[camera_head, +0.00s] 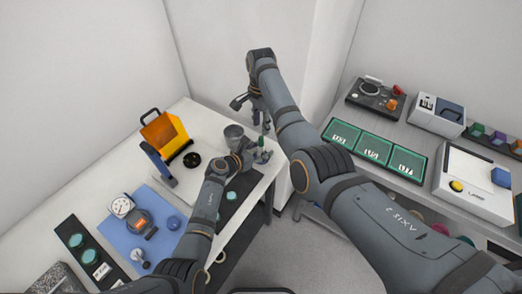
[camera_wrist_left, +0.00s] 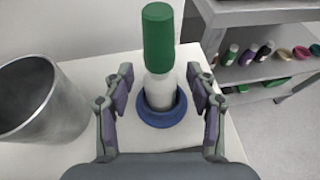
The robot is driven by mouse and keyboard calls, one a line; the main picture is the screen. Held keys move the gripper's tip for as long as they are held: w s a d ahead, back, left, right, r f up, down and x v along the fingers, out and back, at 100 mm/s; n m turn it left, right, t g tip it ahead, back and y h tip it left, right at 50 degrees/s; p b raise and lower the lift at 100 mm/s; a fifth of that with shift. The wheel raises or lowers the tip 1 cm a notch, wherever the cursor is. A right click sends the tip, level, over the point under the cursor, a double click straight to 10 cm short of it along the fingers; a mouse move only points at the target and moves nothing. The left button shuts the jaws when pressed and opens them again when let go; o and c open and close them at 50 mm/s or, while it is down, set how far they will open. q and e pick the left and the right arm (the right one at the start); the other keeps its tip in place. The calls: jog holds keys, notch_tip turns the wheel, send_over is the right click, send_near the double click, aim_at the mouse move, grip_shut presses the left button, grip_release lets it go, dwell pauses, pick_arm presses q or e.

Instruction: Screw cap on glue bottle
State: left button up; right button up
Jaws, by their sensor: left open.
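The white glue bottle (camera_wrist_left: 161,92) stands upright in a blue ring-shaped holder (camera_wrist_left: 163,116) in the left wrist view. A tall green cap (camera_wrist_left: 158,38) is on top of the bottle; I cannot tell how tightly it sits. My left gripper (camera_wrist_left: 161,76) is open, with one finger on each side of the bottle and gaps between. In the head view the left gripper (camera_head: 250,158) is at the table's right end, beside the green cap (camera_head: 261,141). My right gripper (camera_head: 252,102) hangs above and behind it; its jaw state is unclear.
A metal cup (camera_wrist_left: 38,98) stands close to the left of my left gripper. An orange box (camera_head: 165,136), a blue mat (camera_head: 125,228) and a dial gauge (camera_head: 122,206) lie further left on the white table. A grey shelf bench (camera_head: 415,130) stands at right.

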pick_arm(q)
grip_shut()
dwell(0.4)
